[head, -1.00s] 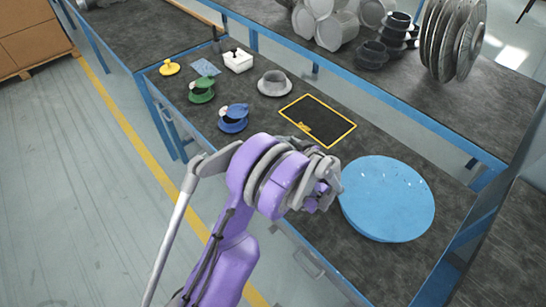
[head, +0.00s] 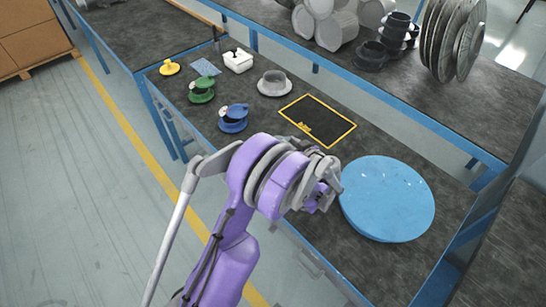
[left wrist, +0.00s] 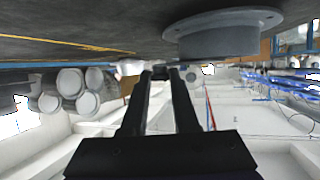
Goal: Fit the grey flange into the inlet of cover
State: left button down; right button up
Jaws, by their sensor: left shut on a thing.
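The grey flange (head: 274,83) sits on the bench, collar up, left of the yellow-framed mat. It also shows in the left wrist view (left wrist: 225,35), which is upside down, with its bolt-holed plate on the bench. A large round blue piece (head: 390,200), perhaps the cover, lies at the right end of the bench; no inlet can be made out. My left gripper (left wrist: 161,75) is shut, with a small dark thing between its tips, apart from the flange. In the head view the left gripper (head: 322,197) is partly hidden by my wrist, beside the blue piece's left edge.
A yellow-framed dark mat (head: 318,120) lies mid-bench. Blue (head: 233,118) and green (head: 201,90) flanged parts, a yellow part (head: 169,68) and a white box (head: 238,61) stand at the left. Grey cylinders (head: 325,25) and discs (head: 455,40) fill the rear bench.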

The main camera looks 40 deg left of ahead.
pick_arm(q)
jog(key=shift+r, duration=0.1)
dwell(0.3)
notch_tip(320, 180, up, 10)
jog(key=shift+p, duration=0.45)
jog(key=shift+d, duration=0.1)
dwell(0.7)
